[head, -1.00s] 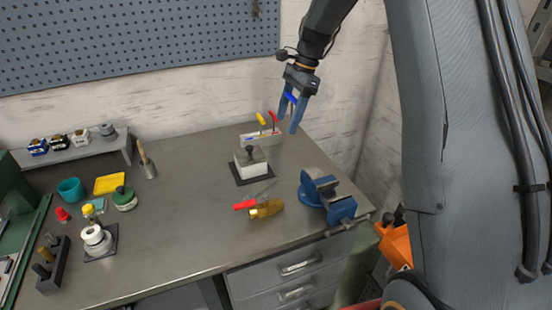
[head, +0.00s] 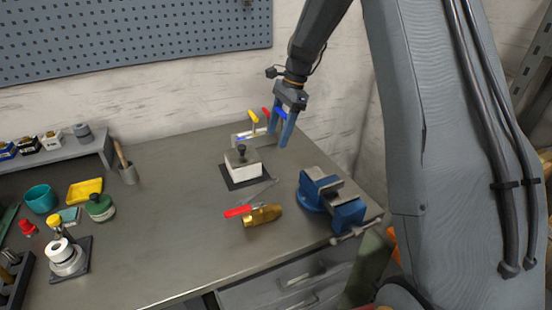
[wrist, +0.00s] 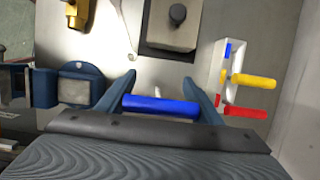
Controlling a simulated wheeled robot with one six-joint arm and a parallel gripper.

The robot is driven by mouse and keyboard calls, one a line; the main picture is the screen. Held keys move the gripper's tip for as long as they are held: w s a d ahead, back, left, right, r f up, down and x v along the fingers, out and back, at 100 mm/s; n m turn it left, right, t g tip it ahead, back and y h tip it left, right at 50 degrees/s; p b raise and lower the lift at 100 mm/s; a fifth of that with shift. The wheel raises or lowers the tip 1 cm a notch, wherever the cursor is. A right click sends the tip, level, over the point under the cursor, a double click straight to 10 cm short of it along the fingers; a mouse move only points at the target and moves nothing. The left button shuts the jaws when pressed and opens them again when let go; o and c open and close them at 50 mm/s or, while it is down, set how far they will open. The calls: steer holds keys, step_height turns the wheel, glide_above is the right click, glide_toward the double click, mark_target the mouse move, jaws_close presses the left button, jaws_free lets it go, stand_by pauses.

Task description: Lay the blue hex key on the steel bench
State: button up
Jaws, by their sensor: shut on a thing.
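The blue hex key's handle (wrist: 160,106) lies crosswise between the two fingers of my gripper (wrist: 164,88) in the wrist view. My gripper (head: 281,138) is shut on it, and its blue handle (head: 281,114) also shows high between the fingers in the head view. The key's thin shaft cannot be made out. The fingers point down at the back right of the steel bench (head: 165,205), just right of the key rack. I cannot tell the exact gap to the bench top.
The white rack (wrist: 222,75) with yellow (wrist: 255,81) and red (wrist: 247,112) keys stands close by the gripper. A grey block on a dark plate (head: 242,168) and a blue vise (head: 330,198) stand nearer. A red-handled tool (head: 238,211) lies in front.

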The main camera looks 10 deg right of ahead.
steer(key=shift+f+p, duration=1)
steer(key=shift+f, duration=2.85)
steer(key=shift+f, duration=0.15)
steer(key=o, duration=1.2)
steer(key=b+v, duration=0.3)
steer(key=v, duration=0.9)
steer(key=shift+b, duration=0.35)
